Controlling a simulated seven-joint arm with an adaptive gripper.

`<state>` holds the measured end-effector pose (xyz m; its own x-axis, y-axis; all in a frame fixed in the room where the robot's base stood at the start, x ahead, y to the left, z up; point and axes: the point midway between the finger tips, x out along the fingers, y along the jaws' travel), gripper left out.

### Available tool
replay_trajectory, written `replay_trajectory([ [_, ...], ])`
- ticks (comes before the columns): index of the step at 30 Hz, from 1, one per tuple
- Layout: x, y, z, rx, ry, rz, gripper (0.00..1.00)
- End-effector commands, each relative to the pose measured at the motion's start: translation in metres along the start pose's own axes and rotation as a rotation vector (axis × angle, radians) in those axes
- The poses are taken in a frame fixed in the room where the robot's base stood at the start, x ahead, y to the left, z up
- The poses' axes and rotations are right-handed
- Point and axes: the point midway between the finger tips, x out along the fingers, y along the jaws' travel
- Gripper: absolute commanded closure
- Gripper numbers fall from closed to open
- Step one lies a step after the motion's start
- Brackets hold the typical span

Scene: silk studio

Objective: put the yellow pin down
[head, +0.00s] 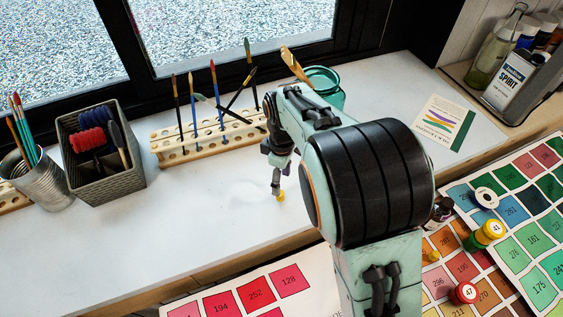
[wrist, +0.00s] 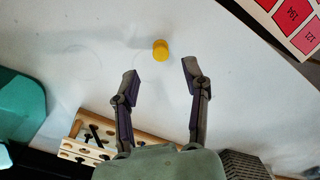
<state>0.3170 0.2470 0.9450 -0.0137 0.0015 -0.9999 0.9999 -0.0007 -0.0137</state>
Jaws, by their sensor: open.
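The yellow pin (head: 280,196) is on the white sill in the head view, just below my gripper (head: 276,182). In the wrist view the yellow pin (wrist: 160,49) shows as a short yellow cylinder on the white surface. It lies beyond the fingertips of my gripper (wrist: 161,72), roughly midway between them across the picture. The fingers are apart, with nothing between them. I cannot tell the exact gap between the pin and the fingertips.
A wooden brush rack (head: 215,140) stands behind, near the window. A grey basket (head: 125,180) and a tin of brushes (head: 48,187) are at the left. A teal pot (head: 326,82) stands behind my arm. Colour charts (head: 243,296) lie in front. The sill left of the pin is clear.

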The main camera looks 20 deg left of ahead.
Motion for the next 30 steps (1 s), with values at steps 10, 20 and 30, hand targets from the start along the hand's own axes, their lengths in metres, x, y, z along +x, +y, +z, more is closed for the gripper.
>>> replay_trajectory([
  [10, -0.059, 0.000, 0.000, 0.001, 0.001, 0.001, 0.54],
  [20, -0.066, 0.000, 0.005, 0.019, 0.002, -0.001, 0.54],
  [30, -0.112, -0.081, 0.165, 0.810, 0.061, -0.038, 0.54],
])
